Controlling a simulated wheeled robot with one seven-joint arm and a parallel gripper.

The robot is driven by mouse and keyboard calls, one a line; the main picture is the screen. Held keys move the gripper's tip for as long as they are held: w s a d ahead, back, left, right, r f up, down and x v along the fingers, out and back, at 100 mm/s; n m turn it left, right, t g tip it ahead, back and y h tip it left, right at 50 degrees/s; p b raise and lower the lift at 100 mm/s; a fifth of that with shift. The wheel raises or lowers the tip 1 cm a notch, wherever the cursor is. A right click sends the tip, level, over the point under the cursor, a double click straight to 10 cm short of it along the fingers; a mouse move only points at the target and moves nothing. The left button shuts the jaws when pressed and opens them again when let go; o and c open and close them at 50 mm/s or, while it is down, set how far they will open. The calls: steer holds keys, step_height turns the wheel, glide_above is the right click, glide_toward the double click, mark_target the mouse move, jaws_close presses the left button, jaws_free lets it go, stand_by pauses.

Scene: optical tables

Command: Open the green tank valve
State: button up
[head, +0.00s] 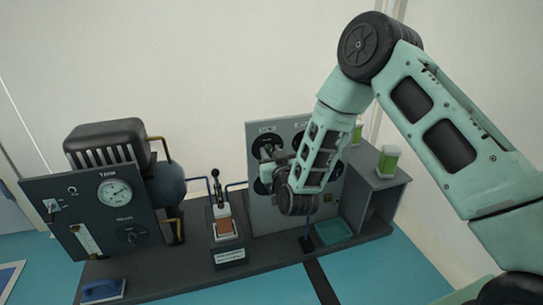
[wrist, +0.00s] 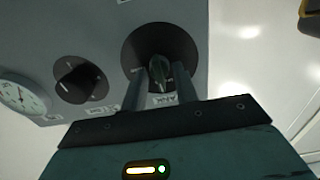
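The green valve handle (wrist: 159,70) sits on a round black disc (wrist: 143,45) on a grey panel, seen in the wrist view. My gripper (wrist: 158,84) has its two fingers apart, one on each side of the handle. A gap seems to show beside the handle, so the fingers look open around it; contact cannot be made out. In the head view my gripper (head: 273,168) is at the front of the upright grey panel (head: 262,215), and my arm hides part of that panel and the handle.
A black knob (wrist: 80,82) and a dial gauge (wrist: 22,97) lie left of the handle in the wrist view. In the head view, a lever device (head: 224,225) and a dark gauge box (head: 90,215) stand left, and a shelf with green-white jars (head: 388,160) right.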

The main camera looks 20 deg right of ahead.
jaws_close()
steer(key=shift+m, duration=0.3)
steer(key=shift+s+d+f+m+p, duration=0.15)
steer(key=shift+m+p, duration=1.25)
steer(key=shift+m, duration=2.9)
steer(key=shift+w+d+f+m+p, duration=0.1)
steer(key=shift+m+p, duration=1.3)
steer(key=shift+m, duration=2.9)
